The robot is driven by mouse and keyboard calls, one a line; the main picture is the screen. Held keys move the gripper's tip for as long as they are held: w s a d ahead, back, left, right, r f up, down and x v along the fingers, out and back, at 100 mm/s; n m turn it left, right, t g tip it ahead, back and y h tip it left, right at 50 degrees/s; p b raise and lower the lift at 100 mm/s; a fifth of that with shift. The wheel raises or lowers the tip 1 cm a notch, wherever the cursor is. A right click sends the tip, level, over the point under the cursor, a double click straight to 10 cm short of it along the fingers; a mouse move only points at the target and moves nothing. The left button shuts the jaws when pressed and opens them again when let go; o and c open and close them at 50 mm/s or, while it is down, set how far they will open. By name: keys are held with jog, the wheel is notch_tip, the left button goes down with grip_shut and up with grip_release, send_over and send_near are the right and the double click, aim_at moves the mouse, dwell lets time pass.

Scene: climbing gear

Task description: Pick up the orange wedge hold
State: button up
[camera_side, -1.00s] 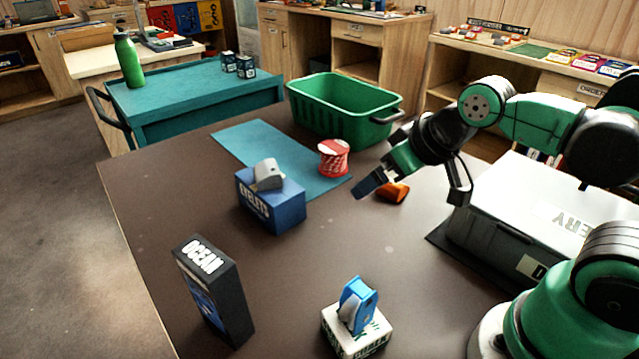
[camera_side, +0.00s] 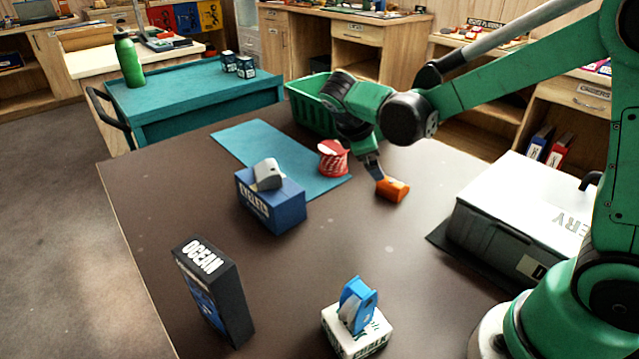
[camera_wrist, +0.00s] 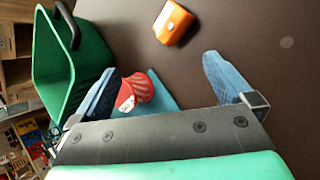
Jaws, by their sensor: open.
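The orange wedge hold (camera_side: 393,189) lies on the dark brown table, right of the red cord spool. In the wrist view the hold (camera_wrist: 174,23) is at the top, ahead of the fingertips and roughly between their lines. My gripper (camera_side: 374,170) points down just behind the hold in the side view. In the wrist view my gripper (camera_wrist: 160,78) has its two blue fingers wide apart with nothing between their tips. One finger is hidden in the side view, and I cannot tell whether the visible one touches the hold.
The red spool (camera_side: 333,158) stands close to my gripper, on the teal mat (camera_side: 240,141). A green bin (camera_side: 307,105) is behind. A blue box (camera_side: 277,208) with a grey item is left, a grey case (camera_side: 500,235) right. Table in front of the hold is clear.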

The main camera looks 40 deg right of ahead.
aim_at(384, 184)
jog(key=f+n+g+h, duration=0.1)
jog(key=w+d+f+n+h, duration=0.1)
jog(key=f, duration=0.1)
jog(key=w+f+n+g+h, duration=0.1)
jog(key=shift+d+f+g+h, duration=0.3)
jog(key=shift+d+f, duration=0.05)
jog(key=shift+f, duration=0.05)
jog(key=f, duration=0.1)
jog(key=f+n+g+h, duration=0.1)
jog(key=f+g+h, duration=0.1)
jog(key=shift+s+d+f+n, duration=0.15)
jog(key=shift+s+f+n, duration=0.2)
jog(key=shift+s+n, duration=0.05)
jog(key=shift+x, duration=2.85)
jog(key=c, duration=1.2)
